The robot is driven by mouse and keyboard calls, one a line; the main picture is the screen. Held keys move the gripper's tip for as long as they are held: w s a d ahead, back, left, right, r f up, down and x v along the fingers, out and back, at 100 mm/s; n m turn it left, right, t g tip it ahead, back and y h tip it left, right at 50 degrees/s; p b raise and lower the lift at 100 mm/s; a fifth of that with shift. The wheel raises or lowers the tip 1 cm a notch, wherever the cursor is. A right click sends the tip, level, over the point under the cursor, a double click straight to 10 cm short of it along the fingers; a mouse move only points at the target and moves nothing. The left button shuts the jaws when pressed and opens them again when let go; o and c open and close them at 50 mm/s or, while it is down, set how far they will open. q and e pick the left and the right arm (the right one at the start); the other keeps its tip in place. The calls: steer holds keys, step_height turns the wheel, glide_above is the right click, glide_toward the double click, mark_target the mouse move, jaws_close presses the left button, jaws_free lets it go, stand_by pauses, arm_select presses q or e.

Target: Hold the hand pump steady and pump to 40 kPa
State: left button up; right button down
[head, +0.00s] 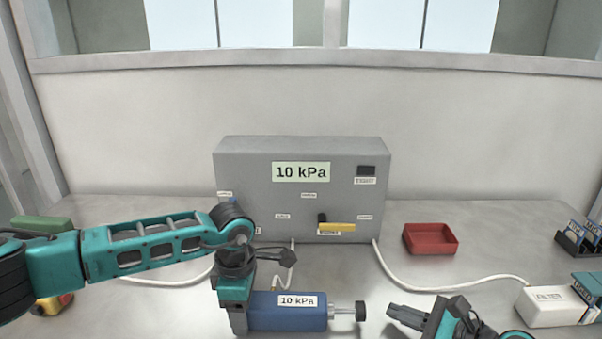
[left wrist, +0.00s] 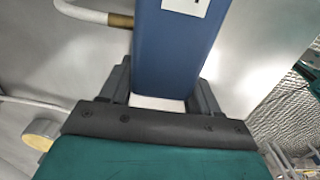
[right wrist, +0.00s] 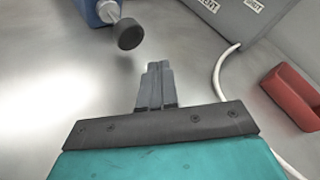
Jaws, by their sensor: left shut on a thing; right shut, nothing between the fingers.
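The blue hand pump (head: 290,312) lies on the table with a label reading 10 kPa. Its metal rod ends in a dark knob (head: 360,311) on the right. My left gripper (head: 238,318) is shut on the left end of the pump body; the left wrist view shows the blue body (left wrist: 175,50) between its fingers. My right gripper (head: 392,312) is shut and empty, to the right of the knob and apart from it. The right wrist view shows the knob (right wrist: 130,34) ahead of the closed fingertips (right wrist: 158,68). The grey box display (head: 301,172) also reads 10 kPa.
The grey box (head: 240,190) stands at the back, with a yellow lever (head: 337,227) on its front. A red tray (head: 431,239) is to its right. A white filter block (head: 555,306) and white hoses (head: 450,286) lie on the right. Dark racks stand at the far right.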

mark_target(365, 313)
steer(key=shift+a, duration=1.75)
stand_by(0.7)
steer(key=shift+a, duration=1.45)
stand_by(0.7)
steer(key=shift+d, duration=1.55)
steer(key=shift+d, duration=2.95)
